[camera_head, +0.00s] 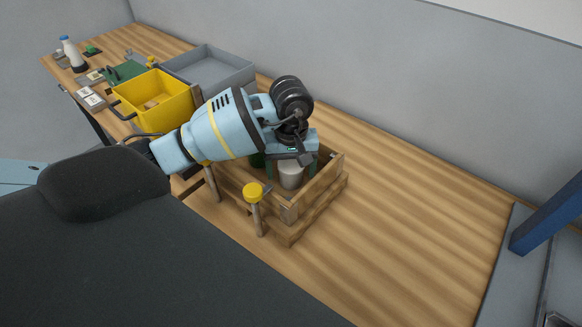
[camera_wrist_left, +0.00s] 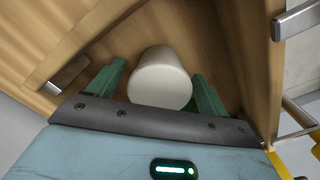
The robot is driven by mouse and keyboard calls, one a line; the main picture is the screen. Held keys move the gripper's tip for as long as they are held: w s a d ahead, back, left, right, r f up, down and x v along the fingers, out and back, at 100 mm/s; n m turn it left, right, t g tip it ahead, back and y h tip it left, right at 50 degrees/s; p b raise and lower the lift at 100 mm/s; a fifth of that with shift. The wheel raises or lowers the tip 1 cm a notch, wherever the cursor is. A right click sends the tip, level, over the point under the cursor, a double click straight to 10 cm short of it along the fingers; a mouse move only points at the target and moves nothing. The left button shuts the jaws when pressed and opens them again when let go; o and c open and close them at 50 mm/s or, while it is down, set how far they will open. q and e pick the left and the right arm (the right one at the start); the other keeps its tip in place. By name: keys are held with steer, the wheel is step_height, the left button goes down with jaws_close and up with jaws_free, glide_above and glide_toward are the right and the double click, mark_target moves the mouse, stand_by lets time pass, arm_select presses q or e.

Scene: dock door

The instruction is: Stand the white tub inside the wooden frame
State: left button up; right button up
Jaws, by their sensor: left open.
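In the left wrist view the tub (camera_wrist_left: 160,78) sits between the two green fingers of my left gripper (camera_wrist_left: 157,88). The fingers are apart, with a gap visible on each side of the tub. Whether the tub's base rests on the bottom is hidden. My right gripper does not show.
A yellow bin (camera_head: 155,98) and a grey bin (camera_head: 210,70) stand behind to the left. A white bottle (camera_head: 71,54) is farther back. The table right of the frame is clear.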

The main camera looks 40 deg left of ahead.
mark_target(291, 164)
arm_select(q)
step_height(291, 164, up, 11)
steer(key=shift+r, duration=0.1)
steer(key=shift+r+p, duration=0.3)
steer(key=shift+r, duration=0.25)
stand_by(0.5)
